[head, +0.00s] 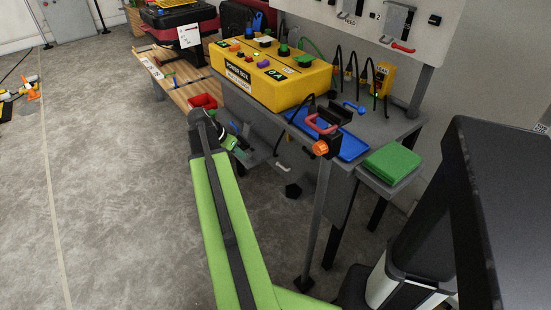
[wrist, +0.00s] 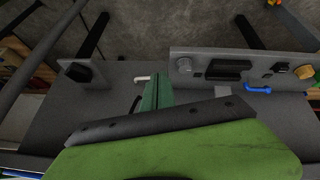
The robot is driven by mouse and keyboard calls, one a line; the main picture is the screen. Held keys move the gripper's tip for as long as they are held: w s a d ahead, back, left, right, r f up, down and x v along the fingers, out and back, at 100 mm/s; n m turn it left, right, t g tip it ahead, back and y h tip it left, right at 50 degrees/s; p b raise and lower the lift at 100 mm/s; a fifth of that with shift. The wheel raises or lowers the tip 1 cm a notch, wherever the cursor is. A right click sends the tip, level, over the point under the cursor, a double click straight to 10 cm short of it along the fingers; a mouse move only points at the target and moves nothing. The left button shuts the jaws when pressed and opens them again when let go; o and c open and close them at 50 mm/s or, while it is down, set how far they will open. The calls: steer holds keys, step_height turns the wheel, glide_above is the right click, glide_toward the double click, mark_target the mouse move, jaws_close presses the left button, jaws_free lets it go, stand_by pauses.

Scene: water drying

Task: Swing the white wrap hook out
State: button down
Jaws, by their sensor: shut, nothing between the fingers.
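The white wrap hook (wrist: 143,78) shows in the wrist view as a small, short, bent piece on a grey surface. A small white curved piece (head: 283,166) under the bench in the head view may be the same hook. My gripper (wrist: 157,78) is shut and empty, its green fingers just right of the white hook in the wrist view. I cannot tell whether they touch it. In the head view my gripper (head: 236,144) is low beside the bench's left side, partly hidden by my arm.
The bench (head: 385,126) carries a yellow power box (head: 265,82) and a blue tray (head: 352,149). A red bin (head: 203,101) is near my arm. Open floor lies left.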

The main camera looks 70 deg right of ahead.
steer(key=s+d+r+m+g, duration=0.1)
steer(key=s+d+m, duration=0.1)
steer(key=s+d, duration=0.35)
steer(key=b, duration=1.2)
glide_toward(280, 165)
steer(key=shift+x, duration=3.45)
steer(key=shift+p, duration=0.3)
